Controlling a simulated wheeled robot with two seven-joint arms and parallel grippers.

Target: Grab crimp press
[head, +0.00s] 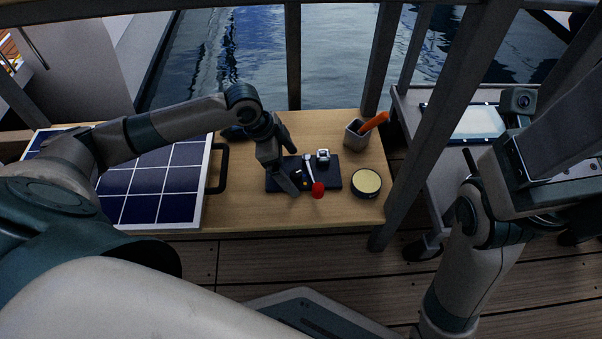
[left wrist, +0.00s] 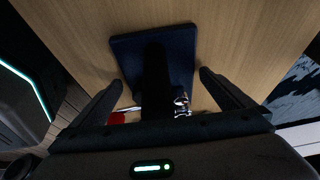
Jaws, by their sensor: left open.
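The crimp press shows as a silver lever (head: 308,164) with a red knob (head: 318,190) and a small silver part (head: 323,155), on a dark blue mat (head: 332,178) on the wooden table. My left gripper (head: 295,173) is open above the mat's left part, beside the lever. In the left wrist view, the open fingers (left wrist: 162,80) spread over the dark mat (left wrist: 183,42). A dark upright shape between them hides part of the mat. The red knob (left wrist: 117,117) and shiny metal (left wrist: 181,104) show low, partly hidden. My right arm is at the right; its fingers are unclear.
A solar panel (head: 158,180) with a black handle lies left on the table (head: 250,212). A round tin (head: 366,183) stands right of the mat. A grey cup (head: 356,134) with an orange-handled tool stands behind. Railing posts (head: 420,130) rise at the right.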

